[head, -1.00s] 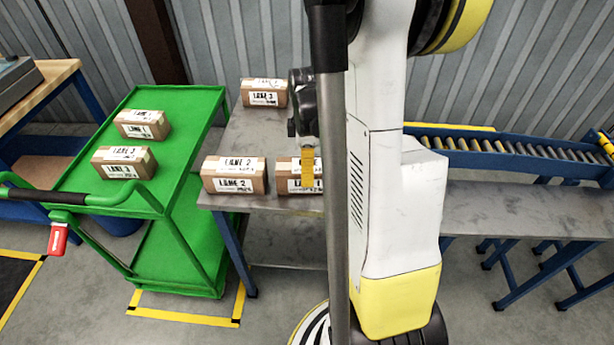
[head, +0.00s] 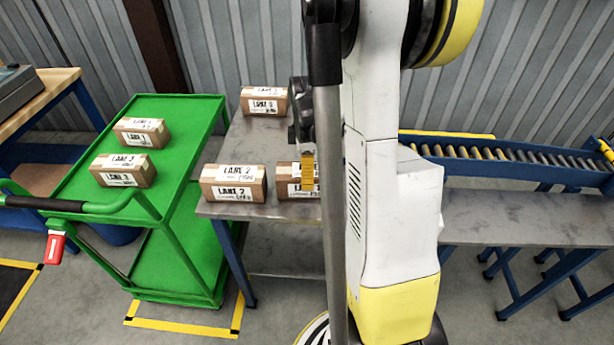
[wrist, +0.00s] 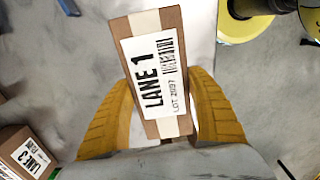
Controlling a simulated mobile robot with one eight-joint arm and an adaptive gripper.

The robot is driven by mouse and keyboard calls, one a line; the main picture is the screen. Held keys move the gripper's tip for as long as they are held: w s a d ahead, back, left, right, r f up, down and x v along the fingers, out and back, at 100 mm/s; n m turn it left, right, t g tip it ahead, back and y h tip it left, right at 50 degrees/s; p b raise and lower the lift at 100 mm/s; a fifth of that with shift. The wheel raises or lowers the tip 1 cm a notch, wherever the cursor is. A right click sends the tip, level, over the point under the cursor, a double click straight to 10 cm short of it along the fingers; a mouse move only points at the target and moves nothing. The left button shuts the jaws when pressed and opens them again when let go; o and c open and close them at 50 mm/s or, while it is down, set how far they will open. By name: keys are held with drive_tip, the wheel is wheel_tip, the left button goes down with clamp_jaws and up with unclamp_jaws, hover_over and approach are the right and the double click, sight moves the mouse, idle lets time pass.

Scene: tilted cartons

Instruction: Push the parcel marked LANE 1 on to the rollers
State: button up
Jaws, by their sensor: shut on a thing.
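The LANE 1 parcel (wrist: 154,70) is a brown carton with a white label and pale tape, seen in the wrist view between my yellow fingers. In the head view the parcel (head: 285,182) stands on the grey metal table (head: 300,212), its right part hidden behind my arm and column. My gripper (wrist: 165,125) is shut on its near end, one finger along each side; it shows small in the head view (head: 307,170). The rollers (head: 500,153) run in a blue frame at the right, apart from the parcel. Their left end is hidden behind my arm.
A LANE 2 carton (head: 233,183) stands just left of the parcel. Another carton (head: 264,100) is at the table's back. A green cart (head: 180,215) with two cartons stands left. A bare grey surface (head: 530,220) lies in front of the rollers.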

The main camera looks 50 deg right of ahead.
drive_tip(key=shift+m, duration=0.5)
drive_tip(key=shift+w+d, duration=2.15)
drive_tip(key=shift+d, duration=0.4)
drive_tip(key=shift+w+d, duration=2.15)
drive_tip(key=shift+d, duration=0.35)
drive_tip(key=shift+w+d, duration=2.15)
drive_tip(key=shift+d, duration=0.4)
drive_tip(key=o, duration=1)
drive_tip(key=shift+c, duration=0.2)
wheel_tip(320, 180, up, 12)
